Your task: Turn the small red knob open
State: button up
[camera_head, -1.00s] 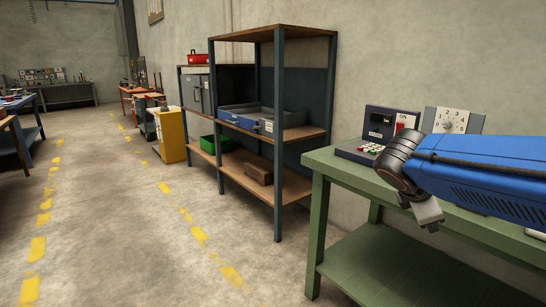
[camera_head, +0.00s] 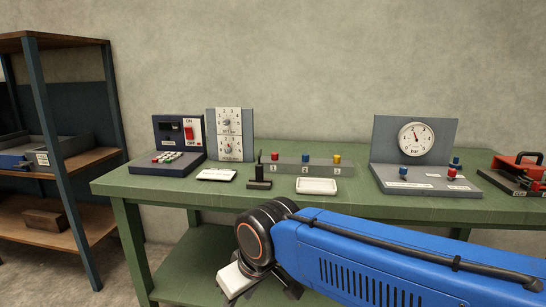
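A grey block (camera_head: 303,167) on the green bench carries a red knob (camera_head: 275,156), a blue knob and a yellow knob above labels 1, 2 and 3. A second red knob (camera_head: 451,174) sits at the right of the gauge panel's base, with a blue knob (camera_head: 403,172) to its left. Which red knob is the small one meant, and how far either is turned, I cannot tell. My gripper (camera_head: 232,288) hangs at the lower middle, nearer than the bench and apart from all knobs. Its fingers are too hidden to tell open from shut.
A shelf unit (camera_head: 62,150) stands at left.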

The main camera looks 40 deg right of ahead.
aim_at(452, 173)
jog(key=z, duration=2.15)
